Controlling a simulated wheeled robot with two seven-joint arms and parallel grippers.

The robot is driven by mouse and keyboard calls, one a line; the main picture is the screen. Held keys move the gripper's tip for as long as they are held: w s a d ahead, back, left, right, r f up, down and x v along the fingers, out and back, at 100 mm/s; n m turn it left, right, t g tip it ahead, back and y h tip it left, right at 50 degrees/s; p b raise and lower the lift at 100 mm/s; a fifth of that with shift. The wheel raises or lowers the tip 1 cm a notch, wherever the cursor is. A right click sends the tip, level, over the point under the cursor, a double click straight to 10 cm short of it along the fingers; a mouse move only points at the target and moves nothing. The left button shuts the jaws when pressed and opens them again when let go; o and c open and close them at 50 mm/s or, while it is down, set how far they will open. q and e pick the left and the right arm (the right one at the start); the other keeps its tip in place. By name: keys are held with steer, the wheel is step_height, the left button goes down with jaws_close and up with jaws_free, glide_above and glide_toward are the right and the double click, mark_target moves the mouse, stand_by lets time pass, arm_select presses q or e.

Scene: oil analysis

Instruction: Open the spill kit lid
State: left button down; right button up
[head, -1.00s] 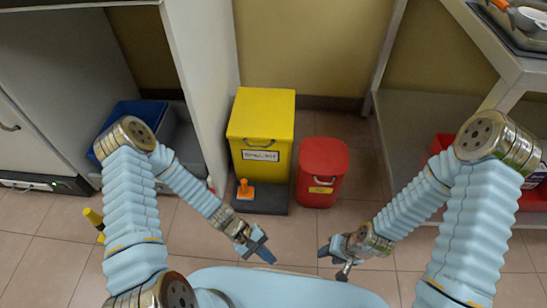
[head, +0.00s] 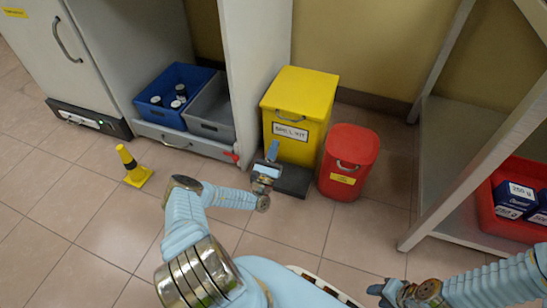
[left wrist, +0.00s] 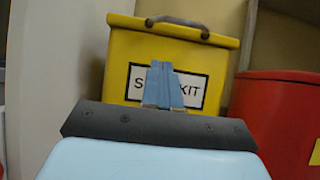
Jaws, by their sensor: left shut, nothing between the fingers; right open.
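The yellow spill kit box (head: 299,150) stands on a dark base against the wall, with a white label on its front. Its yellow lid (head: 301,90) is closed, with a grey handle (head: 290,116) at the lid's front edge. In the left wrist view the handle (left wrist: 178,22) is at the top, above the label. My left gripper (head: 272,152) is shut and empty in front of the box, below the handle; its blue fingers (left wrist: 164,84) overlap the label in the left wrist view. My right gripper (head: 382,292) is open, low at the right, away from the box.
A red lidded bin (head: 347,165) stands close to the right of the kit. A white panel (head: 258,60) is on its left, with blue (head: 177,92) and grey (head: 211,112) crates beyond. A yellow-black post (head: 131,165) stands on the floor. A shelf rack (head: 440,150) is at right.

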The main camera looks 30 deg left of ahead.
arm_select(q)
steer(key=w+a+r, duration=0.1)
steer(key=w+r, duration=0.3)
steer(key=r, duration=0.2)
steer(key=shift+r, duration=0.1)
